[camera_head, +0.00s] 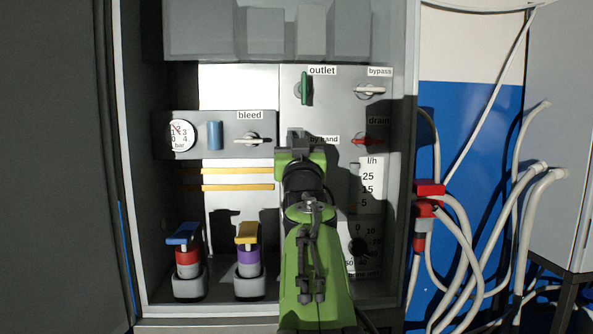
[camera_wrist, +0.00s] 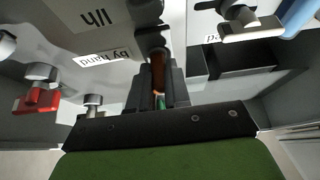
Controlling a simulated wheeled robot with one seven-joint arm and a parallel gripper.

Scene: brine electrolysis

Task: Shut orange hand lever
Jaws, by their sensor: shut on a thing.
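The orange hand lever (camera_wrist: 158,72) shows in the wrist view as a narrow brown-orange strip on a dark fitting, close to the upside-down "by hand" label. My gripper (camera_wrist: 160,88) is shut on it, with one dark finger on each side. In the head view my gripper (camera_head: 297,142) is at the panel beside the "by hand" label and hides the lever. The lever's full length and angle cannot be made out.
The green outlet lever (camera_head: 305,88) stands upright above my gripper. The white bleed lever (camera_head: 253,140) is close on the left, the red drain lever (camera_head: 367,141) on the right. Blue-topped (camera_head: 184,235) and yellow-topped (camera_head: 247,234) fittings stand low on the left.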

